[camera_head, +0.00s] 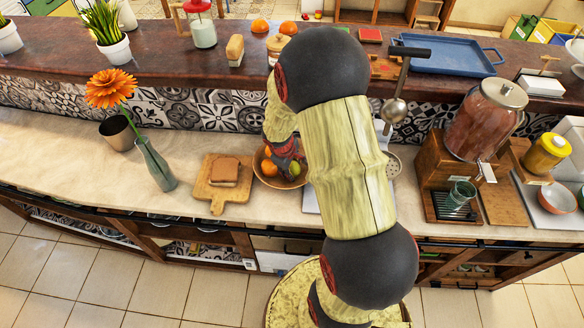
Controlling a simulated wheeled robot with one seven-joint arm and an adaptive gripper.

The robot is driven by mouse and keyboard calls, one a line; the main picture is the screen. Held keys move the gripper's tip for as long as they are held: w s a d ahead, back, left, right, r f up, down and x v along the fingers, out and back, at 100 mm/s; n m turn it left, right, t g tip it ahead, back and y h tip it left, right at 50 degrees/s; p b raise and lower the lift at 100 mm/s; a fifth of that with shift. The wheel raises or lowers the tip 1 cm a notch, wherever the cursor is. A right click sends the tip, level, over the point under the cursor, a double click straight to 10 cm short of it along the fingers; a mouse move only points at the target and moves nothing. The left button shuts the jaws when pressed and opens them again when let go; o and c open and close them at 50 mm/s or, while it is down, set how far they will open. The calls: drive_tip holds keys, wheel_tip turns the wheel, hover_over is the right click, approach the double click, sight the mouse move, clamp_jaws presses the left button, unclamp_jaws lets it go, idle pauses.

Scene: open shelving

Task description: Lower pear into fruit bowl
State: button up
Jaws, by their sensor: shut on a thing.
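The wooden fruit bowl (263,180) stands on the pale counter, just right of the bread board. An orange fruit lies at its left side, and other fruit in it is partly covered by my gripper. My gripper (290,161) points down over the bowl, its fingers low among the fruit and partly hidden by my arm. A yellow-green pear (295,169) shows at the fingertips, within the bowl's outline. The gripper is shut on it; whether the pear touches the bowl or other fruit cannot be told.
A cutting board (211,197) with bread (225,170) lies left of the bowl. A glass bottle (158,166) with an orange flower stands further left. A drink dispenser (482,120) is at right. The raised dark ledge (150,57) behind carries several items.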

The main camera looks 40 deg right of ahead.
drive_tip(key=o, duration=1.2)
drive_tip(key=shift+o, duration=0.5)
drive_tip(key=v, duration=1.2)
